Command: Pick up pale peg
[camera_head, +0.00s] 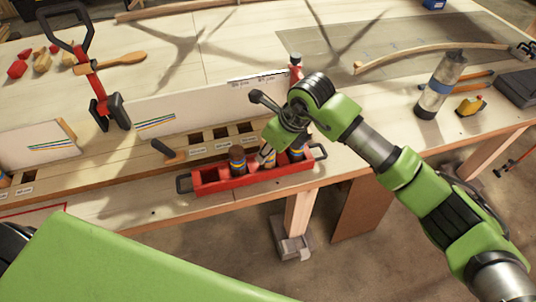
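I cannot make out a pale peg with certainty. Small tan wooden pieces (42,61) lie beside red ones at the far left of the bench. My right gripper (264,155) reaches down over the red tray (212,188), among the dark bottles in it. Its fingers are small and partly mixed with the bottles behind, so I cannot tell if they are open or hold anything. One brown bottle (237,160) stands left of the fingers. Another bottle (297,152) stands to their right. My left gripper is not in view.
A white board (200,108) stands upright behind a wooden rail with square holes. A red clamp (97,90) and a wooden mallet (115,60) are at left. A clear bottle (440,85) and a bent lath (430,48) are at right. The middle back is mostly clear.

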